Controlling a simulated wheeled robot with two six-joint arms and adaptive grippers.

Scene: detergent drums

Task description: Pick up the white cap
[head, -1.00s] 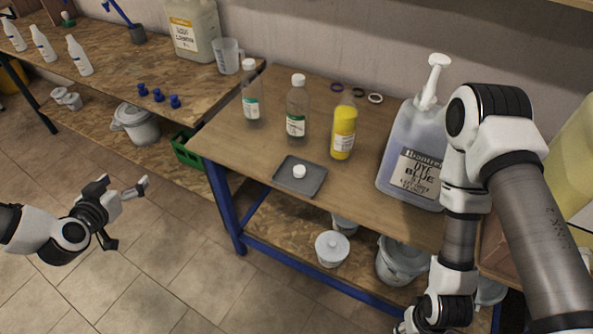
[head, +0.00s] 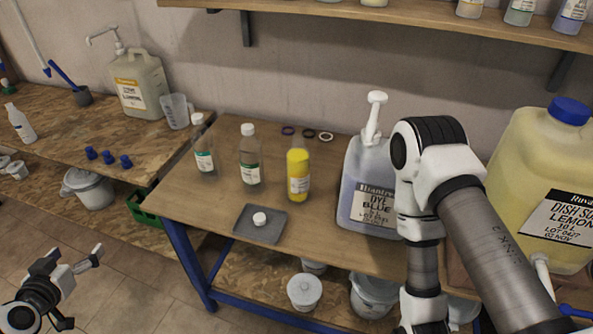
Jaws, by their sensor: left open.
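The small white cap (head: 260,219) sits on a square grey tray (head: 243,232) near the front edge of the wooden table. My left gripper (head: 84,290) is at the lower left over the tiled floor, open and empty, well apart from the cap. My right arm crosses the right side of the view, in front of the blue dye jug; its gripper is out of frame.
Two clear bottles with white caps (head: 204,150) (head: 250,160), a yellow bottle (head: 299,176) and several rings (head: 309,134) stand or lie behind the tray. The blue dye jug (head: 366,185) and a yellow soap drum (head: 540,160) are at right. A shelf (head: 400,14) overhangs the back.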

